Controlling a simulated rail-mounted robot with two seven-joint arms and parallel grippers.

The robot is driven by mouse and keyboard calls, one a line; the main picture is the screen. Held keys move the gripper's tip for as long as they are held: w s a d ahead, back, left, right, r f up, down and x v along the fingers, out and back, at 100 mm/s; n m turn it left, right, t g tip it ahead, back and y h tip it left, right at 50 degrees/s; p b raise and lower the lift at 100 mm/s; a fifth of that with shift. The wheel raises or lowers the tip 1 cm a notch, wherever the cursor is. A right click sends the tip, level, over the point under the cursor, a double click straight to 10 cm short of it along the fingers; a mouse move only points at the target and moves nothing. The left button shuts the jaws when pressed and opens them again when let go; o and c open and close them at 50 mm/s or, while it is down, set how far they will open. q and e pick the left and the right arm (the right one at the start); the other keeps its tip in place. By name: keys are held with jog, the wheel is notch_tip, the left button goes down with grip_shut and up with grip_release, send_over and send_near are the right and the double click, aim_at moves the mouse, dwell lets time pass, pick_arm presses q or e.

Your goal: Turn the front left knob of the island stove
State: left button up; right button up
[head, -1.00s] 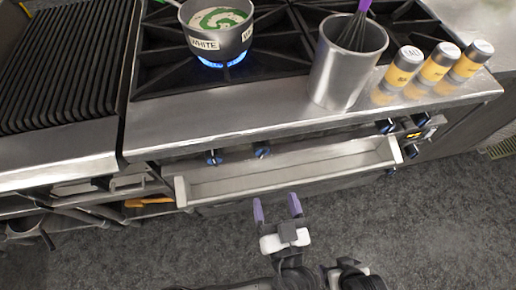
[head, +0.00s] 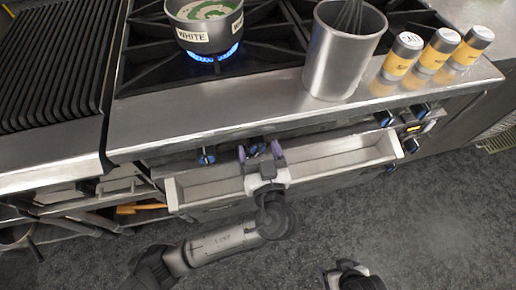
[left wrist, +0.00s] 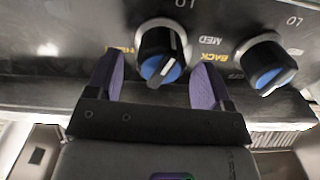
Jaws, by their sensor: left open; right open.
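The island stove (head: 300,105) has two knobs with blue faces at the left of its front: an outer left knob (head: 206,157) and one to its right (head: 256,148). My left gripper (head: 260,150) is open at the right one of this pair and partly covers it. In the left wrist view, that knob (left wrist: 163,55) sits between my purple fingers, with a gap on each side. The other knob (left wrist: 265,65) is outside them to the right; printed labels appear upside down. My right gripper (head: 352,275) is low in the head view, its fingers hidden.
A long metal tray (head: 330,165) projects below the knobs. A pot (head: 205,28) marked WHITE sits over a lit blue flame. A metal canister (head: 342,60) with a whisk and shakers (head: 437,52) stand on the right. More knobs (head: 420,111) are at the right front.

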pick_arm(q)
jog(key=shift+w+a, duration=0.1)
jog(key=shift+w, duration=0.3)
jog(key=shift+c, duration=0.3)
